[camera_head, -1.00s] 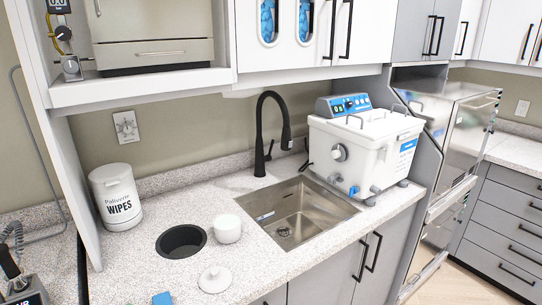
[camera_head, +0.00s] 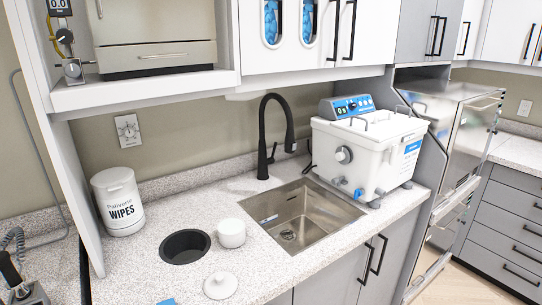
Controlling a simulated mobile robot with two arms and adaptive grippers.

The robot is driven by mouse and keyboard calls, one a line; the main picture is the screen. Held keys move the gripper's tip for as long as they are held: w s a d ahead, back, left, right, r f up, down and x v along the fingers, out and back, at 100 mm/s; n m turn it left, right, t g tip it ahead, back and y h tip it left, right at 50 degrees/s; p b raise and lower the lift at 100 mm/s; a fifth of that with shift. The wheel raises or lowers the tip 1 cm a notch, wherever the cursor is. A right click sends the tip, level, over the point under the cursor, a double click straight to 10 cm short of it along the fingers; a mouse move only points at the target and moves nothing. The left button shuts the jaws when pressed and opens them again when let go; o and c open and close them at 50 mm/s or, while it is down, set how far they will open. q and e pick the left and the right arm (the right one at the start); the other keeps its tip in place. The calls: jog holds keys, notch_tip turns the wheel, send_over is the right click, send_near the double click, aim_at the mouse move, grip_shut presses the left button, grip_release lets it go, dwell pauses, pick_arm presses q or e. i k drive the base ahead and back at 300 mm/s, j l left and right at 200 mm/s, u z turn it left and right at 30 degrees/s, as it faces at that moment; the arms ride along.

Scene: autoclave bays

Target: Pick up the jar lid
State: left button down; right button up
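The white jar lid (camera_head: 220,285) lies on the speckled counter near its front edge, with its small knob facing up. A white open-topped jar (camera_head: 231,233) stands behind it, beside a round black hole (camera_head: 185,246) in the counter. Neither of my grippers is in view.
A white wipes tub (camera_head: 118,201) stands at the back left. A steel sink (camera_head: 303,214) with a black faucet (camera_head: 271,140) is right of the jar, and a white ultrasonic-type machine (camera_head: 368,150) stands beyond it. A small blue item (camera_head: 166,301) shows at the bottom edge.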

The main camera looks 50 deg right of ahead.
aim_at(219, 286)
jog(key=i+z, duration=0.2)
jog(key=z, duration=0.3)
jog(key=i+j+z, duration=0.1)
jog(key=z, duration=0.35)
jog(key=i+j, duration=0.05)
jog(key=i, duration=0.05)
